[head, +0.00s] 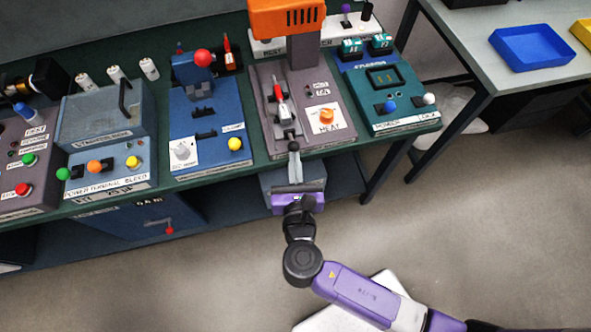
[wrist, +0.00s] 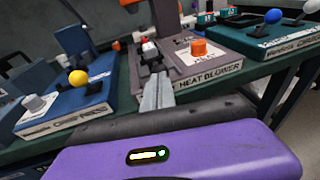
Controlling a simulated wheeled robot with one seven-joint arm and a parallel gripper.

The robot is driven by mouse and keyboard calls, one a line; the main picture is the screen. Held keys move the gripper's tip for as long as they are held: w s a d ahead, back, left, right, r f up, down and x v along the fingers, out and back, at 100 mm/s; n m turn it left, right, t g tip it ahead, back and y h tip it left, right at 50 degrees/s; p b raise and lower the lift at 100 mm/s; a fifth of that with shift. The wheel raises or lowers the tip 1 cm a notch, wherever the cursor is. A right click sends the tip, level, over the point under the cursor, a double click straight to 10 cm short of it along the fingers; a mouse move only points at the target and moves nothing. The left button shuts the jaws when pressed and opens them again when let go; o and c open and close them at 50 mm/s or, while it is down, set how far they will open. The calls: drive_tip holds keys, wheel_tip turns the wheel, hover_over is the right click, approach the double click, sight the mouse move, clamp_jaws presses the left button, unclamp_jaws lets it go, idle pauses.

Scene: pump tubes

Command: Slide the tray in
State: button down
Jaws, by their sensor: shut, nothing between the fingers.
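The heat blower (head: 330,95) is a grey-mauve station with an orange head over its back and an orange knob at its right front. Its narrow dark tray (head: 286,116) lies along the left part of the base, with a red-and-grey piece on it. The tray's near end (wrist: 151,62) shows just beyond my fingertips in the wrist view. My gripper (head: 294,150) is shut and empty at the station's front edge, pointing at that near end. In the wrist view my gripper (wrist: 156,88) appears very close to it; I cannot tell whether they touch.
A blue crimp station (head: 207,130) with a yellow knob stands left of the blower. A teal station (head: 388,95) with blue and white knobs stands right. The green bench's front edge (head: 352,148) runs under my gripper. Open floor lies in front.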

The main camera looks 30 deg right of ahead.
sight(282, 120)
drive_tip(key=shift+w+d, duration=0.1)
drive_tip(key=shift+w, duration=0.1)
drive_tip(key=w+d, duration=0.1)
drive_tip(key=w, duration=0.3)
drive_tip(key=w+d, duration=0.1)
drive_tip(key=w, duration=0.4)
drive_tip(key=w+d, duration=0.1)
drive_tip(key=w, duration=0.3)
drive_tip(key=shift+w+d+p, duration=0.15)
drive_tip(key=shift+d+p, duration=0.15)
drive_tip(key=shift+p, duration=0.05)
drive_tip(key=shift+w+r, duration=0.15)
